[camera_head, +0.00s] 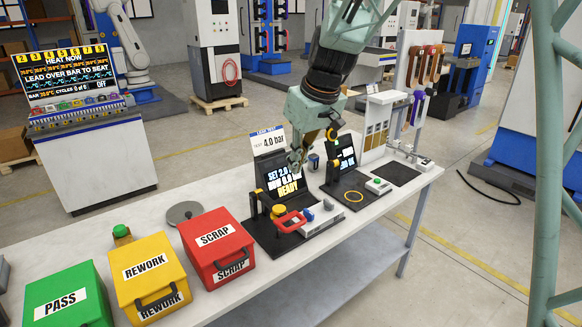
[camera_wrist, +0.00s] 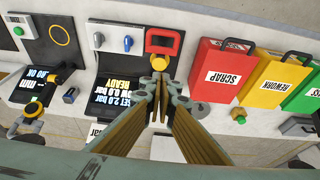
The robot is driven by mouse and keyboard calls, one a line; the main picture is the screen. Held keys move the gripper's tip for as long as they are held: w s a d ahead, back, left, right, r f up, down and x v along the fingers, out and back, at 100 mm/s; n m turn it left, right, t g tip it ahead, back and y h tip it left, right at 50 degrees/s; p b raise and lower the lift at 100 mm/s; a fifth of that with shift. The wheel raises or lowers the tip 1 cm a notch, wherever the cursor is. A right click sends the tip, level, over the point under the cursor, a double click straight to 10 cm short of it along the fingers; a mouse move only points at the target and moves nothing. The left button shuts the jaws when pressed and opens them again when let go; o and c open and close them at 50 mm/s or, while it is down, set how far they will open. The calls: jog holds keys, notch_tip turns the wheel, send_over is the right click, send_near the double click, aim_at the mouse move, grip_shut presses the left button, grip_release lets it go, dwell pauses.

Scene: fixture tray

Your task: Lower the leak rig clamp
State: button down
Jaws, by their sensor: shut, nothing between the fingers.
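The leak rig is a black station whose screen (camera_head: 283,180) reads READY, under a sign reading 4.0 bar (camera_head: 268,143). A red loop-shaped part (camera_head: 290,221), which looks like the clamp handle, is at the rig's front left beside a round yellow knob (camera_head: 278,210). In the wrist view the red loop (camera_wrist: 163,41) and yellow knob (camera_wrist: 159,62) lie just beyond my fingertips. My gripper (camera_head: 296,165) is shut and empty, above the rig and in front of its screen. In the wrist view its fingertips (camera_wrist: 158,88) meet. I cannot tell the clamp's exact height.
A red SCRAP box (camera_head: 215,246), yellow REWORK box (camera_head: 150,276) and green PASS box (camera_head: 68,298) stand left of the rig. A grey disc (camera_head: 184,212) lies behind them. Another station with a screen (camera_head: 342,153) stands right. The bench's front edge is clear.

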jog(key=s+d+r, duration=0.3)
jog(key=s, duration=0.1)
jog(key=shift+d+r, duration=0.3)
jog(key=shift+r, duration=0.1)
dwell(0.5)
jog(key=s+d+r+m+h+b, duration=0.1)
jog(key=s+d+r+m, duration=0.15)
jog(key=s+d, duration=0.55)
jog(key=s+d+r+m, duration=0.2)
jog(key=s+d+r, duration=0.25)
jog(key=s, duration=0.85)
jog(key=s+d+f+m, duration=0.1)
jog(key=s+d, duration=0.2)
jog(key=s, duration=0.4)
jog(key=s+d+f+m+h+b, duration=0.1)
jog(key=s+d, duration=0.2)
jog(key=s, duration=0.5)
jog(key=s+d+f+m+t, duration=0.1)
jog(key=s+d+f+m, duration=0.1)
jog(key=s, duration=0.5)
jog(key=shift+s+d+h+b, duration=0.25)
jog(key=shift+d+h+b, duration=0.05)
jog(key=shift+d, duration=0.3)
